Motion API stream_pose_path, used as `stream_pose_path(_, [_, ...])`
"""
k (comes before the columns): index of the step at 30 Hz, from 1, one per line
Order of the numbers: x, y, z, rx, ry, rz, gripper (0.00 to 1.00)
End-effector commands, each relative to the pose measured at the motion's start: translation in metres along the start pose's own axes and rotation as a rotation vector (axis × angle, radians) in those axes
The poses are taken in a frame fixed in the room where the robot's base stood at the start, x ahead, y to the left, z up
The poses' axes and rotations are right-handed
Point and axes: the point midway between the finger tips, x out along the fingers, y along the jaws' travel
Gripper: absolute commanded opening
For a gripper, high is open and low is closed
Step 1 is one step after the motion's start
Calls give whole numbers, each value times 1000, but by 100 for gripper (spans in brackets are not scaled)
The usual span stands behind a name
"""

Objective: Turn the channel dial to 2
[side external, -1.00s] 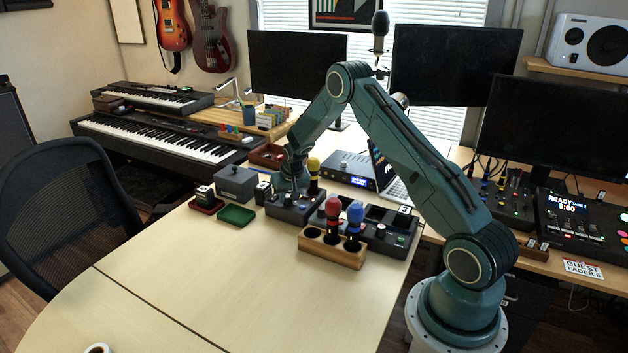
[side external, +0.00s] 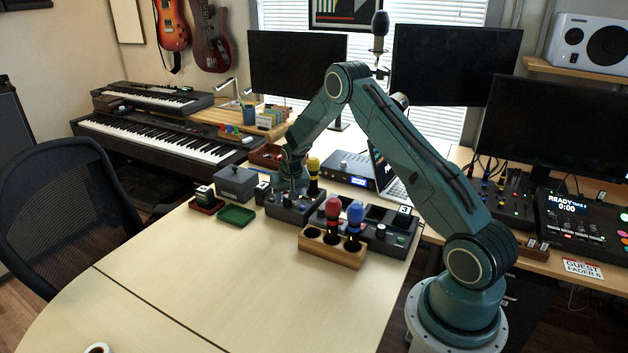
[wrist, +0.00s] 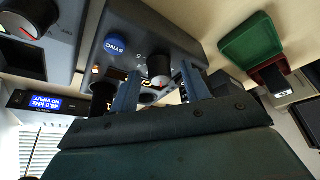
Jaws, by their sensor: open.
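The dial (wrist: 160,66) is a dark round knob with a pale top and a red mark, on a dark grey box (wrist: 172,42) with a blue SYNC button (wrist: 115,45). Some numbers around the dial are partly hidden, and I cannot read which one it points to. My gripper (wrist: 161,72) is open, with one blue-grey finger on each side of the dial; I cannot tell whether either touches it. In the side view my gripper (side external: 292,184) is over the same box (side external: 296,212), and the dial there is too small to read.
A wooden block with red and blue knobbed pieces (side external: 333,250) stands in front of the box. A green tray (side external: 237,215) and a grey box (side external: 237,183) lie to the left. A blue-lit unit (side external: 350,170) sits behind.

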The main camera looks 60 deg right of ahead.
Motion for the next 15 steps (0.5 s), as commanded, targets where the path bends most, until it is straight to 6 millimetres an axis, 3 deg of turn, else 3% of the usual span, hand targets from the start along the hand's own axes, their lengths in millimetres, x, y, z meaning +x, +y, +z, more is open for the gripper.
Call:
stream_pose_path(8, [-10,0,0,-1,0,0,47])
stream_pose_path(15, [-35,0,0,0,1,0,47])
